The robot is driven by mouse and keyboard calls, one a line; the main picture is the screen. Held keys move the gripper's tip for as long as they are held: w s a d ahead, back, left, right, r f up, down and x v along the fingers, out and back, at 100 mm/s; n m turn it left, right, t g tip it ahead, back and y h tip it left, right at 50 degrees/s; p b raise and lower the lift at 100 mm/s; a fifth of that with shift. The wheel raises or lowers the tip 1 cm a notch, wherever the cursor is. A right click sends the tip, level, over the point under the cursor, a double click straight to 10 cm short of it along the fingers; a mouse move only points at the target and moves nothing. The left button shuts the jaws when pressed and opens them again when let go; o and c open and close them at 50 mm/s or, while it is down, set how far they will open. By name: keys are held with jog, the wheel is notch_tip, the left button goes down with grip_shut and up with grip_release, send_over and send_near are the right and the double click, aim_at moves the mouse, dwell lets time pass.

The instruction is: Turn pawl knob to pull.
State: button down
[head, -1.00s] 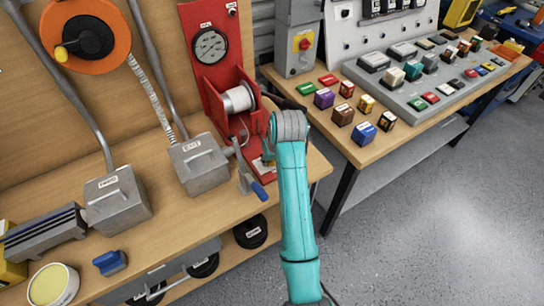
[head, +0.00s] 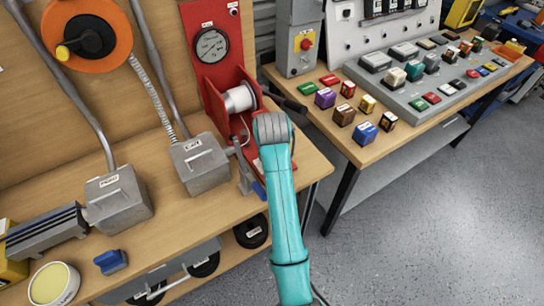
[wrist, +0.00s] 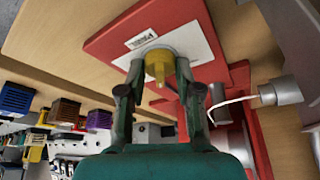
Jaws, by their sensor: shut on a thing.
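In the wrist view a yellow pawl knob (wrist: 159,64) with a short pointer sits on a white plate (wrist: 194,47) on the red winch base (wrist: 110,38). A small label (wrist: 141,40) is beside the knob; I cannot read its setting words. My gripper (wrist: 157,72) has one finger on each side of the knob and is shut on it. In the head view the red winch stand (head: 218,82) carries a gauge and a white rope spool (head: 239,99). My arm's end hides the knob and my fingers there.
A grey box (head: 200,165) stands further left on the wooden bench. A second table at right holds several coloured blocks and a sloped button panel (head: 430,85). Open floor lies at lower right.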

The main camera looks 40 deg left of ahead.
jog(key=c, duration=0.8)
grip_release()
jog(key=v, duration=1.2)
